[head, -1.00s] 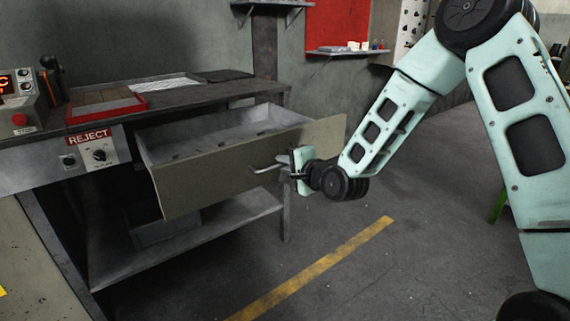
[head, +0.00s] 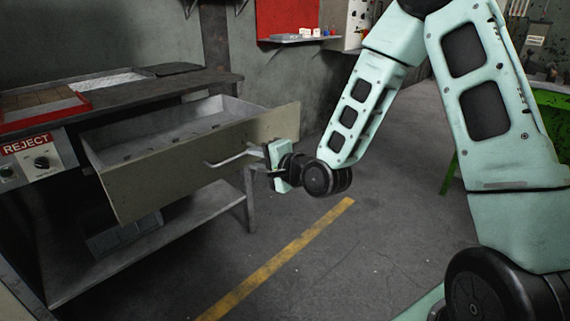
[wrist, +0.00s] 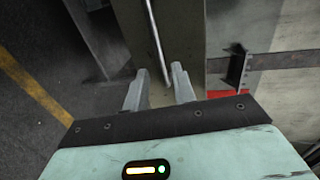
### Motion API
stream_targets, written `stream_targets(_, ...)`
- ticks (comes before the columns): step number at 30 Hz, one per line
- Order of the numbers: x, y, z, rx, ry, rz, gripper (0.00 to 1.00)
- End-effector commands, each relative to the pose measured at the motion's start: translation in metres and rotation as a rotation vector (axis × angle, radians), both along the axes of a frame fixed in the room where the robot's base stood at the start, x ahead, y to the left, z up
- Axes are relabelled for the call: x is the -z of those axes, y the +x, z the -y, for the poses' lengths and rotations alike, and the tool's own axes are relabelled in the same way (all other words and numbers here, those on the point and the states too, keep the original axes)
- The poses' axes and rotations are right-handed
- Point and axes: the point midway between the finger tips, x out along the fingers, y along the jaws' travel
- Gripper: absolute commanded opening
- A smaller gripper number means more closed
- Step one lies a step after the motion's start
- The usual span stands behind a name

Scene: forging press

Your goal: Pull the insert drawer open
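The insert drawer (head: 150,178) hangs well out of the bench under its top, with its grey tray interior showing empty in the head view. Its bar handle (head: 222,161) is on the front panel. My gripper (head: 257,153) is at the right end of this handle. In the wrist view the two fingers of my gripper (wrist: 159,75) stand apart, and the handle bar (wrist: 154,35) runs between them, nearer the right finger. A gap shows beside the bar, so the fingers do not look closed on it. Contact cannot be told.
The bench (head: 200,82) carries a red-rimmed tray (head: 75,107) and a REJECT panel (head: 40,160). A lower shelf (head: 165,235) is under the drawer. Open floor with a yellow line (head: 285,255) lies in front. A green stand (head: 552,115) is at the right.

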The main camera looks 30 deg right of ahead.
Motion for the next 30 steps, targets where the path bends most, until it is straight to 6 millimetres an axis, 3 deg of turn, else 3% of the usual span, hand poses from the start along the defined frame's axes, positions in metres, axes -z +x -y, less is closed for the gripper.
stream_targets(3,-0.009,-0.024,0.008,0.002,0.001,-0.005,0.26)
stream_targets(11,-0.017,-0.046,0.015,0.001,0.002,-0.005,0.26)
stream_targets(30,-0.021,-0.067,0.023,0.002,0.003,-0.003,0.26)
